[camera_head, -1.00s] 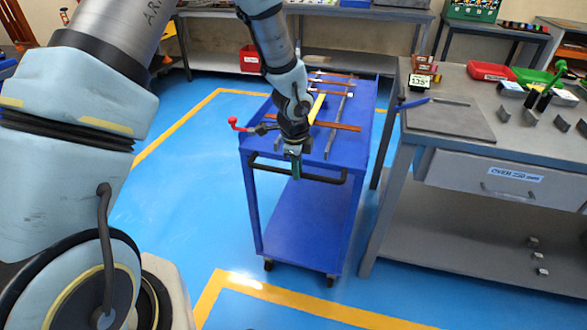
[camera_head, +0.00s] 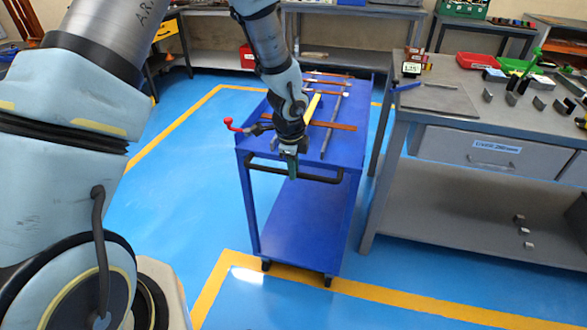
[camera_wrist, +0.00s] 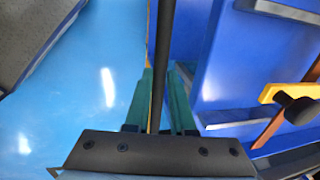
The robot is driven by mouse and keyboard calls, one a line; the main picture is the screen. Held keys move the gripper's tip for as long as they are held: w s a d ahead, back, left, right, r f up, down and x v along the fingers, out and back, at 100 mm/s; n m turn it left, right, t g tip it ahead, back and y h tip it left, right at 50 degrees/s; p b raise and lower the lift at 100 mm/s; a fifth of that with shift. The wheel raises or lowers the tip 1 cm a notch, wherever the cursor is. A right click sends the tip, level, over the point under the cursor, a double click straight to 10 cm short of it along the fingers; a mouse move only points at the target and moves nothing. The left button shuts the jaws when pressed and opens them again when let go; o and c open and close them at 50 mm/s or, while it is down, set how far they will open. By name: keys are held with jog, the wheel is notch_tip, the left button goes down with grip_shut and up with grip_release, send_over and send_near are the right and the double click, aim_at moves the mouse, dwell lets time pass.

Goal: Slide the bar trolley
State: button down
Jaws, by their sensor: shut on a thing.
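The blue bar trolley (camera_head: 300,225) stands upright on the blue floor in the middle of the head view, with metal bars on its top. Its black push handle (camera_head: 322,178) runs across the near end. My gripper (camera_head: 291,165) is shut on this handle, left of its right-hand end. In the wrist view the handle (camera_wrist: 161,50) passes between the green fingers of my gripper (camera_wrist: 163,95). The trolley's blue body (camera_wrist: 245,60) lies to the right there. The near casters (camera_head: 266,265) sit at the yellow floor line. The exact finger contact is partly hidden.
A grey workbench (camera_head: 385,160) with a drawer stands close on the trolley's right. Red-knobbed lever (camera_head: 230,124) sticks out left of the trolley top. Another bench (camera_head: 350,25) stands behind. The blue floor (camera_head: 185,200) to the left is clear.

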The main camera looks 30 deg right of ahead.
jog(key=shift+a, duration=0.1)
jog(key=c, duration=0.8)
grip_release()
jog(key=shift+o, duration=0.2)
notch_tip(320, 180, up, 11)
jog(key=s+a, duration=0.1)
jog(key=shift+s+a+f, duration=0.15)
jog(key=shift+s+f, duration=0.05)
jog(key=shift+s, duration=0.1)
jog(key=w+a+r+n+y, duration=0.1)
jog(key=w+a+r+n, duration=0.1)
jog(key=a+n, duration=0.7)
jog(key=w+a+r+n, duration=0.2)
jog(key=a+n, duration=0.2)
jog(key=a, duration=0.8)
jog(key=s+a+r+n, duration=0.1)
jog(key=s+a+n, duration=0.1)
jog(key=a+n, duration=0.4)
jog(key=s+a+r+n, duration=0.1)
jog(key=s+a+n, duration=0.2)
jog(key=a+n, duration=0.3)
jog(key=shift+a+r+n, duration=0.3)
jog(key=shift+a, duration=0.55)
